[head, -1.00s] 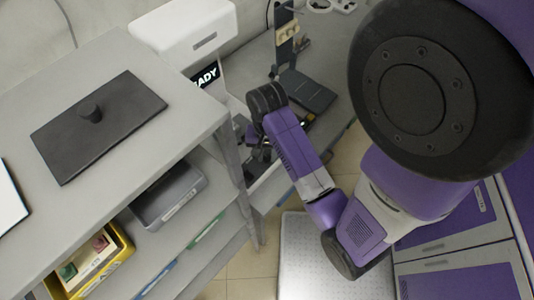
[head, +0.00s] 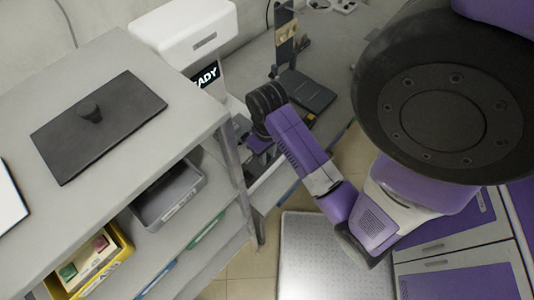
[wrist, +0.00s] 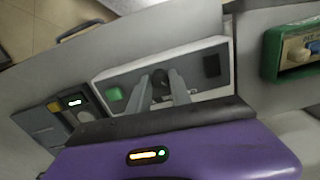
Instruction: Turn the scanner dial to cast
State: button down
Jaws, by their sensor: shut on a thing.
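The panel also has a green button (wrist: 114,94) to the left and a dark rectangle (wrist: 211,65) to the right. The fingers hide much of the dial, and I cannot read any mark around it. In the head view the white scanner (head: 185,32) has a lit display (head: 206,76) that reads "ADY", its start hidden. My arm reaches down in front of it, and the fingertips are hard to make out there.
A grey shelf unit (head: 185,110) stands at the left, its post close to my wrist. It holds a dark lidded plate (head: 125,125), a grey bin (head: 170,195) and a yellow bin (head: 122,245). A black stand (head: 305,92) is behind my arm.

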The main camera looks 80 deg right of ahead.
jog(key=shift+n, duration=0.5)
jog(key=c, duration=1.2)
grip_release()
jog(key=shift+o, duration=0.2)
jog(key=shift+r, duration=0.1)
